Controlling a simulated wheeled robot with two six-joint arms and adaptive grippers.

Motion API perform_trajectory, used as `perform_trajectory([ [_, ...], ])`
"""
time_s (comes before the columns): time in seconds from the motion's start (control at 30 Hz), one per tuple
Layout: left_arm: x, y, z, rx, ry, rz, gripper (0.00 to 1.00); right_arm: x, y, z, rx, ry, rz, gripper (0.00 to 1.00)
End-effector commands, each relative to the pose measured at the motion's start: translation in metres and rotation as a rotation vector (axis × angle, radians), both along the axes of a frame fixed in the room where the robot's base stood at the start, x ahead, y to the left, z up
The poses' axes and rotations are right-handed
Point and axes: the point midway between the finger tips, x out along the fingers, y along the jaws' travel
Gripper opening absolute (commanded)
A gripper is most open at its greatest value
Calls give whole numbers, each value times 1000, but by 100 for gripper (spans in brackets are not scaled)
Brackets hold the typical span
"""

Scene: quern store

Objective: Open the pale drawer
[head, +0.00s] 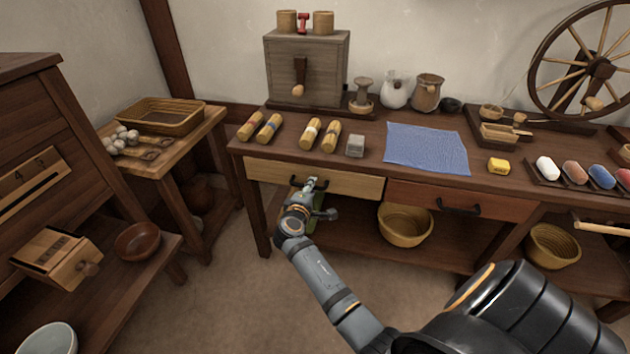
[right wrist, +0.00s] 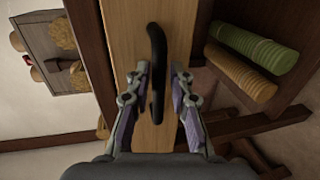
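The pale drawer (head: 355,184) is the light wood front at the left of the long table, and it looks shut, flush with the frame. My right gripper (head: 311,184) is at this drawer's front and mostly hides its handle in the head view. In the right wrist view, the pale drawer front (right wrist: 126,35) fills the middle, with its black bar handle (right wrist: 156,60). My right gripper's fingers (right wrist: 160,80) are apart, one on each side of the handle, with a visible gap on both sides. My left gripper is not in view.
A reddish drawer (head: 460,202) with a black handle is right of the pale one. Below are a wicker basket (head: 405,226) and green and tan rolls (right wrist: 250,60). The long table (head: 375,140) holds several rolls, a blue cloth (head: 426,148) and a wooden mill box (head: 305,70).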

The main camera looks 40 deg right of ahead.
Motion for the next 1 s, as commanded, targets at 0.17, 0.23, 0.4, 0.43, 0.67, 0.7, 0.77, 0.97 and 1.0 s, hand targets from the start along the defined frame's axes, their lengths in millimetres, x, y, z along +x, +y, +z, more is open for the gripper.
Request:
perform_trajectory([
  [0.17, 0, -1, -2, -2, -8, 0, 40, -1, 1, -1, 1, 1, -1, 21],
  [0.23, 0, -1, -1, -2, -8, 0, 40, -1, 1, -1, 1, 0, -1, 21],
  [0.4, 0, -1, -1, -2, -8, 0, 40, -1, 1, -1, 1, 0, -1, 14],
  [0.43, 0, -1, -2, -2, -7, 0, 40, -1, 1, -1, 1, 0, -1, 10],
  [0.67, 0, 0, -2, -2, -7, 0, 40, -1, 1, -1, 1, 0, -1, 0],
  [0.7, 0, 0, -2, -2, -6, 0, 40, -1, 1, -1, 1, 0, -1, 0],
  [0.77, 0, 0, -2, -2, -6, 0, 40, -1, 1, -1, 1, 0, -1, 0],
  [0.97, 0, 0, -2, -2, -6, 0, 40, -1, 1, -1, 1, 1, -1, 0],
  [1.0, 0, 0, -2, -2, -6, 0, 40, -1, 1, -1, 1, 1, -1, 0],
])
